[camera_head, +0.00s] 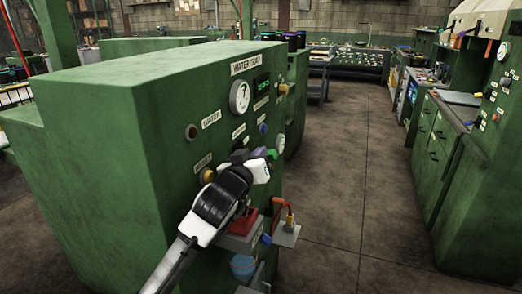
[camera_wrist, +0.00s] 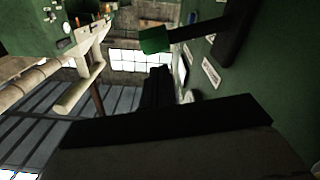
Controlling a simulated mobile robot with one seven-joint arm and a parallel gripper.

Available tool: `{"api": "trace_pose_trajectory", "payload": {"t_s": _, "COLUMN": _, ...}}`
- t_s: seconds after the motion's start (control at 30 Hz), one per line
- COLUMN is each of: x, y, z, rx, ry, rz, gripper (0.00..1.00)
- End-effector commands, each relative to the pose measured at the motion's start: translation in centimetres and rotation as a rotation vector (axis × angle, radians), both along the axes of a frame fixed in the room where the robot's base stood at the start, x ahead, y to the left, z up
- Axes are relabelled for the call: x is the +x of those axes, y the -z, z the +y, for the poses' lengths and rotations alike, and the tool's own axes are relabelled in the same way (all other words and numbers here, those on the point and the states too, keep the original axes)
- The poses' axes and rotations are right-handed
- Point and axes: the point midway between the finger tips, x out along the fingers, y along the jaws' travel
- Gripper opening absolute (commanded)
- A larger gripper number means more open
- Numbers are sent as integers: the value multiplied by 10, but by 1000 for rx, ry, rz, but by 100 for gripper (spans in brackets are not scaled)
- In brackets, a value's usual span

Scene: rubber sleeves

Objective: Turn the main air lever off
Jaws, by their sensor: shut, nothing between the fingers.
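In the head view my gripper (camera_head: 259,168) is at the front panel of the green machine (camera_head: 95,125), below the gauge and the small labels. In the wrist view its dark fingers (camera_wrist: 158,88) are together with nothing between them. A black bar with a green end block (camera_wrist: 155,40) sticks out from the green panel, apart from the fingertips. An orange lever-like part (camera_head: 288,214) stands on a grey plate low on the panel. I cannot read a label that tells which part is the main air lever. My arm hides part of the panel.
A red part (camera_head: 238,222) and a blue cup (camera_head: 243,267) are below my gripper. Bare floor (camera_head: 345,165) lies to the right, before green cabinets (camera_head: 436,140).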

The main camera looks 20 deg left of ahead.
Motion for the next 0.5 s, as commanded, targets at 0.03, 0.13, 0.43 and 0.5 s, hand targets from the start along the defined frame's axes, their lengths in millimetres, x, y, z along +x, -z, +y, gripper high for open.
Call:
{"api": "trace_pose_trajectory", "payload": {"t_s": 0.03, "x": 4, "y": 2, "z": -1, "rx": -1, "ry": -1, "rz": 1, "gripper": 0}}
{"api": "trace_pose_trajectory", "payload": {"t_s": 0.13, "x": 8, "y": 7, "z": -3, "rx": -1, "ry": 0, "rz": 0, "gripper": 0}}
{"api": "trace_pose_trajectory", "payload": {"t_s": 0.43, "x": 10, "y": 10, "z": -4, "rx": 0, "ry": 0, "rz": 0, "gripper": 0}}
{"api": "trace_pose_trajectory", "payload": {"t_s": 0.5, "x": 10, "y": 10, "z": -4, "rx": 0, "ry": 0, "rz": 0, "gripper": 0}}
